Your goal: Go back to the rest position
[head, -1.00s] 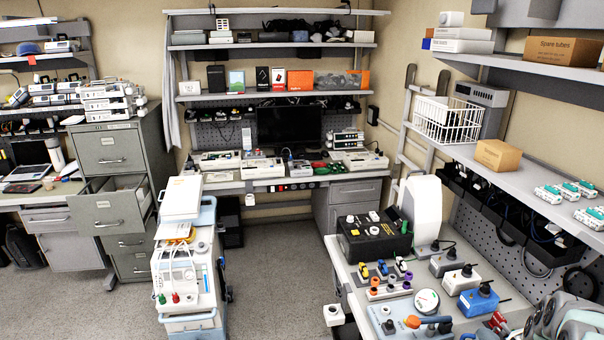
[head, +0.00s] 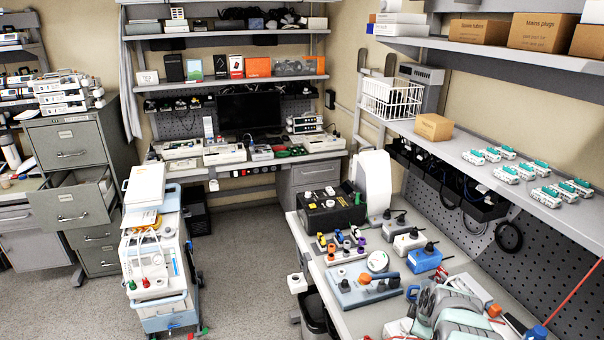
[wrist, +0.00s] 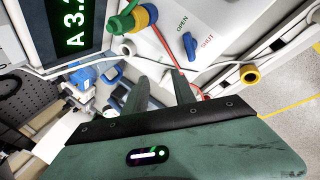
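My gripper (wrist: 160,88) shows in the wrist view as two dark grey-green fingers beyond a black bar and green housing. The fingers stand apart, with nothing visibly held between them. Past them is a white panel (wrist: 165,48) marked OPEN and SHUT, with a blue lever (wrist: 190,46). A dark display (wrist: 75,25) with green characters is at upper left. A green and yellow fitting (wrist: 130,18) sits at the panel's top.
A white and blue cart (head: 158,265) stands on the floor at left. The right bench (head: 345,320) is crowded with a black box (head: 330,209), connectors and devices. A shelf (head: 445,148) overhangs it. In the wrist view, a pale tube and a red tube (wrist: 188,65) run close by the fingers.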

